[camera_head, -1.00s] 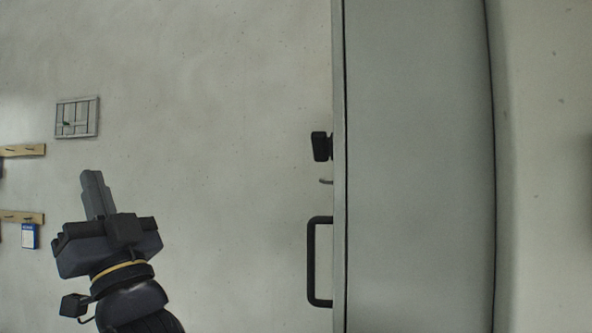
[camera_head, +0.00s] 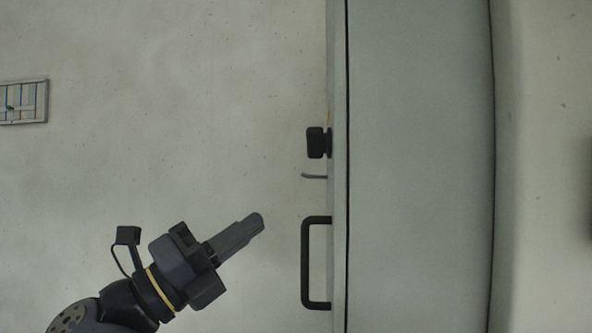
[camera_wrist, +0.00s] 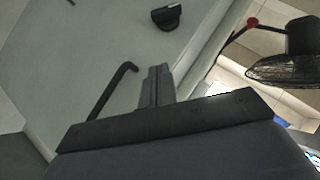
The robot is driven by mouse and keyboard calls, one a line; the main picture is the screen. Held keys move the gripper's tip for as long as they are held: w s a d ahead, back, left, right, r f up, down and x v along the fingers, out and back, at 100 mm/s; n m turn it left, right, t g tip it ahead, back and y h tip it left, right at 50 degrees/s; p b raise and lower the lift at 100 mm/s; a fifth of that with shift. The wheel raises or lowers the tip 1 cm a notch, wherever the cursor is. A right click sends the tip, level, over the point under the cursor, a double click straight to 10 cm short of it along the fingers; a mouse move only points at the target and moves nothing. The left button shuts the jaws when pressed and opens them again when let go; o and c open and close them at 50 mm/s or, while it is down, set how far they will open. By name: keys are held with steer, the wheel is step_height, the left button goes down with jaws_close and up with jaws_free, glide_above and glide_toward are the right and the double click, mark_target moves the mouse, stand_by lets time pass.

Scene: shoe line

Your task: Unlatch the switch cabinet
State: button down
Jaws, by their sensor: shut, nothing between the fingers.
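The grey switch cabinet (camera_head: 420,170) stands upright at the right in the head view, seen from its side. Its door face carries a black knob (camera_head: 316,142), a small thin hook-like piece (camera_head: 314,176) below it, and a black bar handle (camera_head: 305,262) lower down. My gripper (camera_head: 258,220) is shut and empty. It is left of the door, apart from it, and points up and right. In the wrist view the fingers (camera_wrist: 158,82) are together; the knob (camera_wrist: 167,17) is above them and the handle (camera_wrist: 112,90) to their left.
A small barred panel (camera_head: 24,102) is at the far left in the head view. In the wrist view a black fan (camera_wrist: 285,68) stands at the right, with a red knob-like piece (camera_wrist: 252,22) near it. The space between gripper and door is clear.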

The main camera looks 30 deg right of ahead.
stand_by(0.3)
steer(key=p, duration=0.4)
glide_toward(322, 159)
steer(key=s+d, duration=0.3)
steer(key=w+d+r+p, duration=0.2)
steer(key=w+p, duration=0.1)
steer(key=shift+r, duration=0.4)
steer(key=shift+f+b, duration=0.2)
steer(key=shift+b, duration=0.4)
